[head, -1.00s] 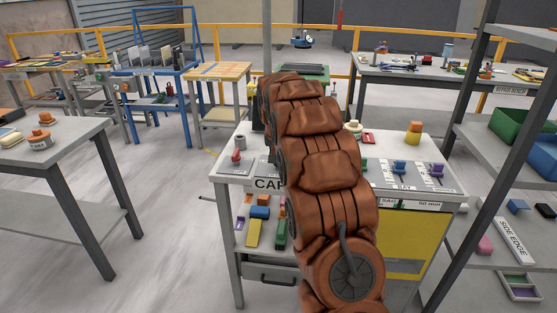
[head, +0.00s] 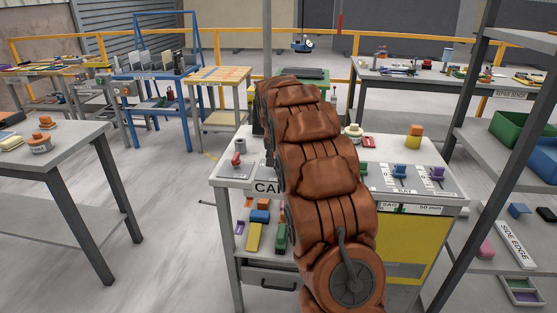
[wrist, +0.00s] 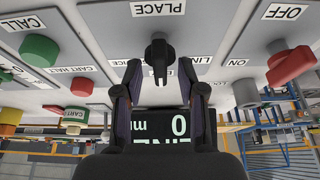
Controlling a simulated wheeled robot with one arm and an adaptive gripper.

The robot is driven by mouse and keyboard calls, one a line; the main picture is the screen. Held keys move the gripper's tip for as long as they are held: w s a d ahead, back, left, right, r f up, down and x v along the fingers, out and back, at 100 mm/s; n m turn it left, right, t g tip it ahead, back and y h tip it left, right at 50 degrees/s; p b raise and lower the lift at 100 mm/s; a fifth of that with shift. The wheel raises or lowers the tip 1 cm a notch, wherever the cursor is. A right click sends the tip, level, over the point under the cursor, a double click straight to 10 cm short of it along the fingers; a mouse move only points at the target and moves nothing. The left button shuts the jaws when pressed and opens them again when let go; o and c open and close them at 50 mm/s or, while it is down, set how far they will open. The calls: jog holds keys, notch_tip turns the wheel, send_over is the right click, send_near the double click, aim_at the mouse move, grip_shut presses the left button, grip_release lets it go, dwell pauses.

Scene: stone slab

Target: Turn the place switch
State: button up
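The place switch (wrist: 158,55) is a black knob on a grey panel under a "PLACE" label (wrist: 158,8) that reads upside down in the wrist view. My gripper (wrist: 159,92) is open, with one dark finger on each side of the view and nothing between them. The knob stands just beyond the fingertips, roughly centred between them. I cannot tell whether the fingers touch it. In the head view my arm hides the switch and the gripper.
In the wrist view, a red knob (wrist: 290,66) under "OFF" is on the right and a green button (wrist: 40,50) by "CALL" on the left. A red button (wrist: 80,88) and a lit display (wrist: 160,128) are close by. The bench (head: 225,178) holds blue and purple pieces (head: 436,174).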

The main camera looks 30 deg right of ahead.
jog(key=v, duration=1.2)
jog(key=shift+a, duration=0.1)
dwell(0.4)
